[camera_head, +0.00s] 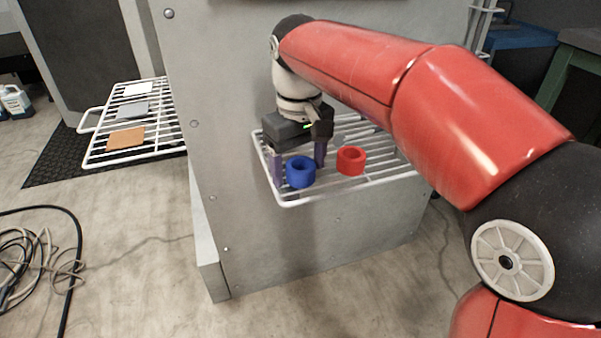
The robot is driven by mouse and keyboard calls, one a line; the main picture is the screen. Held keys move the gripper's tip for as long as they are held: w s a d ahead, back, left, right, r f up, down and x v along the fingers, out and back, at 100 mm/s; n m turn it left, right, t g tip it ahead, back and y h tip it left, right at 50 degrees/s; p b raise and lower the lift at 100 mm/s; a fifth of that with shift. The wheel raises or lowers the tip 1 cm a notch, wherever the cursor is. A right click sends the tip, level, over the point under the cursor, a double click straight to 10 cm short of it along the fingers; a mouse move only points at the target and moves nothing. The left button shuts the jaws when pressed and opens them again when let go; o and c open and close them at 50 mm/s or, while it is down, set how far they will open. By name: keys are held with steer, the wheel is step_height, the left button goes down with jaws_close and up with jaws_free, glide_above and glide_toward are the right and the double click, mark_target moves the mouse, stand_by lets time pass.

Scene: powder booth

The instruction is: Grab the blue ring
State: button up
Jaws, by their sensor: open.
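The blue ring (300,178) is a short, thick ring lying flat on a white wire shelf (287,202), near its front left part. My gripper (299,168) points down at the shelf with its two purple fingers spread. One finger shows left of the blue ring and the other right of it, slightly behind. The gripper is open. Whether a finger touches the ring cannot be told from this view.
A red ring (351,160) sits on the same shelf, just right of the right finger. The shelf juts from a grey metal cabinet (225,130). A second wire rack (100,155) at left holds flat plates. Cables (35,260) lie on the floor.

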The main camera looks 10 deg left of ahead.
steer(key=c, duration=1.1)
steer(key=shift+r, duration=0.1)
